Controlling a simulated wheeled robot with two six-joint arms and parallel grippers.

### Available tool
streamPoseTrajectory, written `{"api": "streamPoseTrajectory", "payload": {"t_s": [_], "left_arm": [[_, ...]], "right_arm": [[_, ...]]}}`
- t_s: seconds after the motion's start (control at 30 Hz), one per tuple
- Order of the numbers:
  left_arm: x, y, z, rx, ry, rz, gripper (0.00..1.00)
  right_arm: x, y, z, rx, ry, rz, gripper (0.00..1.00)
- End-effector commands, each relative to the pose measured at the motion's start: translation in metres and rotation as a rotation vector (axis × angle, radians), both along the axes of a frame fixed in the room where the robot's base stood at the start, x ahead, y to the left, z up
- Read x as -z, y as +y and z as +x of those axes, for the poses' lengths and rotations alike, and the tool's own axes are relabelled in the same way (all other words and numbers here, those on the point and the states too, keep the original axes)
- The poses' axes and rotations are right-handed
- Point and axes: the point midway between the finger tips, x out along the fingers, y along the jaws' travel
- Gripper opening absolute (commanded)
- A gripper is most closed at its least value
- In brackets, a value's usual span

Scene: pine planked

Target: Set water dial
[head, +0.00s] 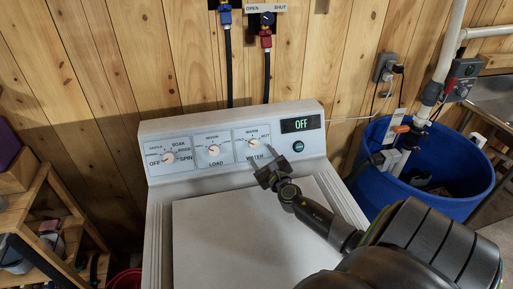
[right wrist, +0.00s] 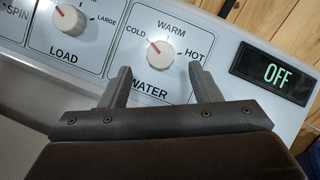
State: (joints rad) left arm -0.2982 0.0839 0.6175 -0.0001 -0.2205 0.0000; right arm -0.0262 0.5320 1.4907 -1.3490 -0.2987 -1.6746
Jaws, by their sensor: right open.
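The water dial (head: 253,143) is a white knob with a red pointer mark on the washer's control panel, with COLD, WARM and HOT around it. In the right wrist view the water dial (right wrist: 160,53) has its red mark turned toward the upper left, between COLD and WARM. My right gripper (head: 262,161) is open in front of the panel, just below the dial. In the right wrist view its two fingers (right wrist: 160,80) stand to either side of the dial's lower part, with nothing between them gripped. My left gripper is not in view.
The load dial (head: 214,150) and cycle dial (head: 169,157) are to the left on the panel. A display (head: 301,124) reading OFF and a green button (head: 298,146) are to the right. The washer's lid (head: 225,235) is clear. A blue barrel (head: 440,190) stands at right.

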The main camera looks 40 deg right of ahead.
Motion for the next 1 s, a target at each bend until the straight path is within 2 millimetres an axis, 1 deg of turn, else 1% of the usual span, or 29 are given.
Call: {"api": "streamPoseTrajectory", "payload": {"t_s": [0.03, 0.1, 0.3, 0.5, 0.73, 1.0], "left_arm": [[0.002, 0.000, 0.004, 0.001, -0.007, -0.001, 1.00], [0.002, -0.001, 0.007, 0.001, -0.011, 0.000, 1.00], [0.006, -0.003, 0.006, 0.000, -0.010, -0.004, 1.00], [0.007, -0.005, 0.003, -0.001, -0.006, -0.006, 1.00], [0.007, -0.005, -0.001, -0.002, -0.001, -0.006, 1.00], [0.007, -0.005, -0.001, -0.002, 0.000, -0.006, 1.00]], "right_arm": [[0.000, -0.003, 0.010, 0.001, -0.001, -0.002, 0.57], [0.000, -0.007, 0.021, 0.001, -0.002, 0.000, 0.57], [0.001, -0.014, 0.042, 0.001, -0.001, 0.001, 0.57], [0.001, -0.017, 0.049, 0.000, 0.001, 0.000, 0.57], [0.000, -0.017, 0.049, 0.000, 0.001, 0.001, 0.57], [0.000, -0.017, 0.048, 0.000, 0.001, 0.001, 0.21]]}}
